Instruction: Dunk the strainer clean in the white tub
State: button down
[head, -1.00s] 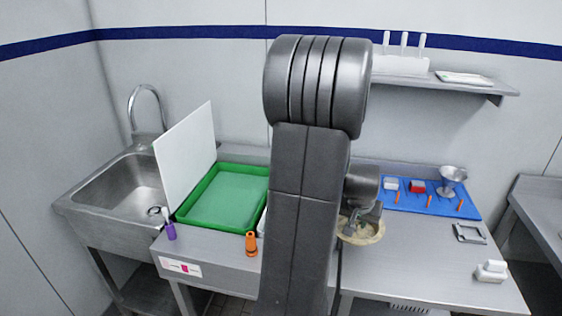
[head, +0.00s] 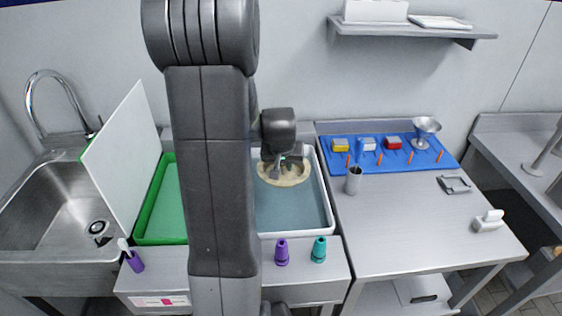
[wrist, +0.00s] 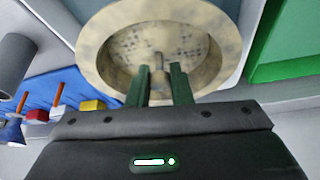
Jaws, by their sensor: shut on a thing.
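My gripper (head: 283,162) is shut on the strainer (head: 283,175), a round beige bowl with a wide rim and dark speckled stains. The strainer also shows in the wrist view (wrist: 113,20), close in front of the two dark green fingers (wrist: 160,85), with small holes in its bottom. In the head view the strainer is over the back part of the white tub (head: 329,215), which holds grey-blue water. I cannot tell whether the strainer touches the water. My arm hides the tub's left side.
A green tray (head: 150,212) and an upright white board (head: 122,150) stand left, beside the sink (head: 60,205). Purple (head: 281,252) and teal (head: 319,250) cone pieces stand before the tub. A steel cup (head: 353,180) and blue mat (head: 445,160) are on the right counter.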

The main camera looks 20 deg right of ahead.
jog(key=shift+f+b, duration=3.55)
jog(key=shift+f, duration=2.15)
jog(key=shift+r, duration=0.15)
jog(key=shift+r+p, duration=4.05)
jog(key=shift+r, duration=1.9)
jog(key=shift+r+p, duration=1.3)
jog(key=shift+r, duration=0.75)
jog(key=shift+f, duration=0.1)
